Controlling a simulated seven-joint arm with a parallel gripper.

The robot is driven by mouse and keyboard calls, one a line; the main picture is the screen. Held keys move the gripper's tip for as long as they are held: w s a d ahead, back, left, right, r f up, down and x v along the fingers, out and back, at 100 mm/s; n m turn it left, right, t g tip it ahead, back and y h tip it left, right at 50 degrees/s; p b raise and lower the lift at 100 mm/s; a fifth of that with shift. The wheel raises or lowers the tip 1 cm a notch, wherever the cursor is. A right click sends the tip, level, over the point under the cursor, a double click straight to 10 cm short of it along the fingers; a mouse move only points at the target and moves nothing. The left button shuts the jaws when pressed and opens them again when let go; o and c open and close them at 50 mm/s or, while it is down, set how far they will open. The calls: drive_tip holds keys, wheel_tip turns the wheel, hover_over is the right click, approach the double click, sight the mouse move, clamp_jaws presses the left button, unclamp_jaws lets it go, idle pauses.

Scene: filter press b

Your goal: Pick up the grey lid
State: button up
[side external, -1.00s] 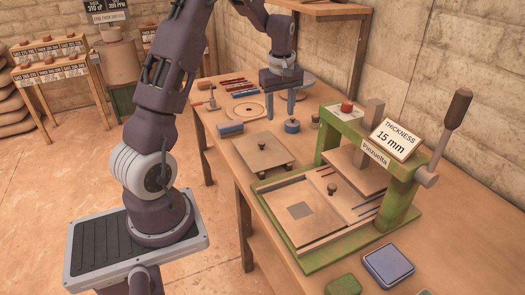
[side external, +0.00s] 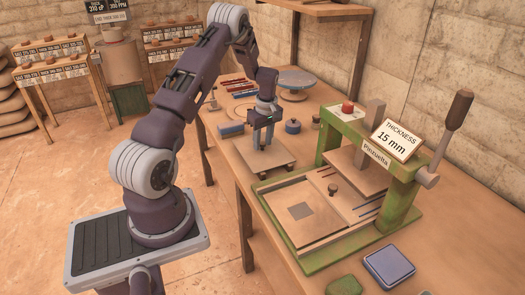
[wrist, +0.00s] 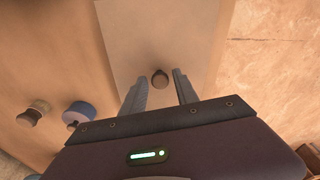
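The grey lid (side external: 283,163) is a flat, square, grey-brown plate lying on the table beyond the press. My gripper (side external: 263,146) is over the lid, pointing down. I cannot tell the exact height of the fingertips over the plate. In the side view the fingers hide most of the knob.
The green press (side external: 398,205) with its lever stands to the right, and a knobbed plate lies in its tray (side external: 300,212). A blue-grey square block (side external: 388,265) lies in front.

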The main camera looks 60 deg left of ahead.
clamp_jaws()
